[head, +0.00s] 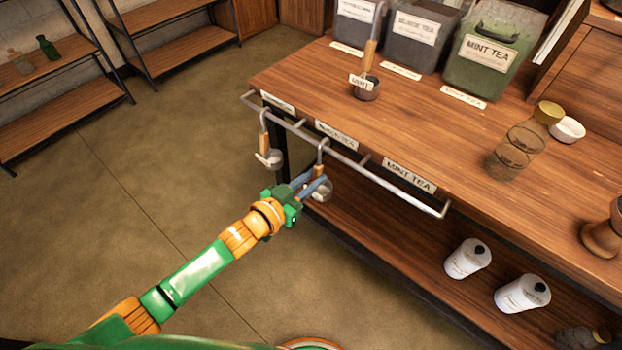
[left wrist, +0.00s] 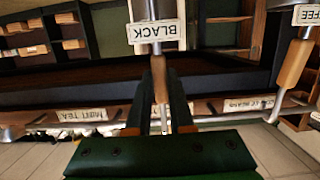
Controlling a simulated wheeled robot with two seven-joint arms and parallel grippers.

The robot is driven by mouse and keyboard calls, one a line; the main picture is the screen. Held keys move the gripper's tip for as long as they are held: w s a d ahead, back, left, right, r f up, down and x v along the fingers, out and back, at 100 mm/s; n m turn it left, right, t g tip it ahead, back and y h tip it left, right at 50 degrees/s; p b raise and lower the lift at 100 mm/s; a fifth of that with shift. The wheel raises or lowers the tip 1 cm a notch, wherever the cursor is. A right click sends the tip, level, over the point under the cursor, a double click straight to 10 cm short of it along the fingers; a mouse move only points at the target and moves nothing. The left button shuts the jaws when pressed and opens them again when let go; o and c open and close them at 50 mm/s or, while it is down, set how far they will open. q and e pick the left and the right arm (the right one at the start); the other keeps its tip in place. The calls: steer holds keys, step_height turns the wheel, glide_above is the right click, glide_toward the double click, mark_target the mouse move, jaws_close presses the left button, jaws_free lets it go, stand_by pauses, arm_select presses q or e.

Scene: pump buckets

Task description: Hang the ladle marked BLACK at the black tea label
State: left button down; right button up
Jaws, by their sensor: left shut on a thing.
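My left gripper (head: 318,187) is shut on the ladle marked BLACK (head: 321,171). In the left wrist view its BLACK tag (left wrist: 156,32) faces the camera and the handle lies between the fingers. In the head view the ladle is upright, bowl down, its hook at the metal rail (head: 372,171). I cannot tell whether the hook rests on the rail. The black tea label (head: 336,133) is on the counter edge just behind. My right gripper is not in view.
Another ladle (head: 265,142), tagged COFFEE in the left wrist view (left wrist: 295,62), hangs at the rail's left. A third ladle (head: 370,56) stands on the counter (head: 430,115) before the tea buckets. The MINT TEA label (head: 409,176) is to the right, with free rail below it.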

arm_select(q)
steer(key=c, duration=0.7)
jaws_free()
